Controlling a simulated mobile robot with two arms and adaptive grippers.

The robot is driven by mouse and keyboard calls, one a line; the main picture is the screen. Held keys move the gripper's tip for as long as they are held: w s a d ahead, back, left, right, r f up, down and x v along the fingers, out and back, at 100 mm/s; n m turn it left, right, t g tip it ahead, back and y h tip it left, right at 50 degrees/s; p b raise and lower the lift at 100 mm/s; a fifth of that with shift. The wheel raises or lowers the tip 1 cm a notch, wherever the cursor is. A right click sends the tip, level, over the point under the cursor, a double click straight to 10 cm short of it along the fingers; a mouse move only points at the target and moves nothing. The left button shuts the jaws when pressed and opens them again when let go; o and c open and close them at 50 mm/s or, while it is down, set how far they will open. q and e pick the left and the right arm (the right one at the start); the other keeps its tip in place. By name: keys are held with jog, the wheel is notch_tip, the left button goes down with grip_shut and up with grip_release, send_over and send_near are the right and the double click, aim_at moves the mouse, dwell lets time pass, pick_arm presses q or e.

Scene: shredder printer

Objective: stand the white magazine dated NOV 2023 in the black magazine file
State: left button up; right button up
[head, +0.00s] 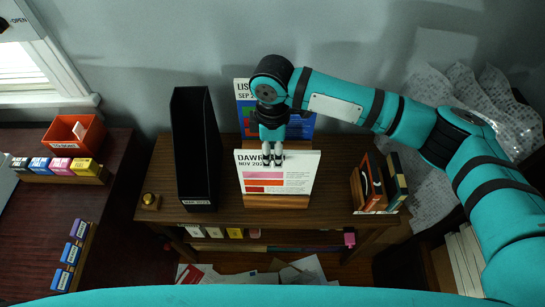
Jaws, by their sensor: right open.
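The white magazine (278,183), with pink and red bars and printed "NOV 202" before my gripper covers part of the text, leans on a wooden stand on the desk. The black magazine file (193,150) stands upright to its left, with a small label low on its front. My right gripper (272,160) points down at the magazine's top edge. Its fingers are open and overlap the upper part of the cover; I cannot tell whether they touch it. My left gripper is not in view.
A blue magazine (243,92) marked SEP stands behind the white one. Books (380,185) stand at the desk's right end, and a small brass object (149,200) lies at its left. An orange bin (75,133) and several small boxes are on the left table.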

aim_at(272, 161)
jog(key=shift+f, duration=2.3)
grip_shut()
jog(key=shift+r+p, duration=0.1)
jog(key=shift+p, duration=0.25)
jog(key=shift+r+p, duration=0.95)
jog(key=shift+p, duration=0.15)
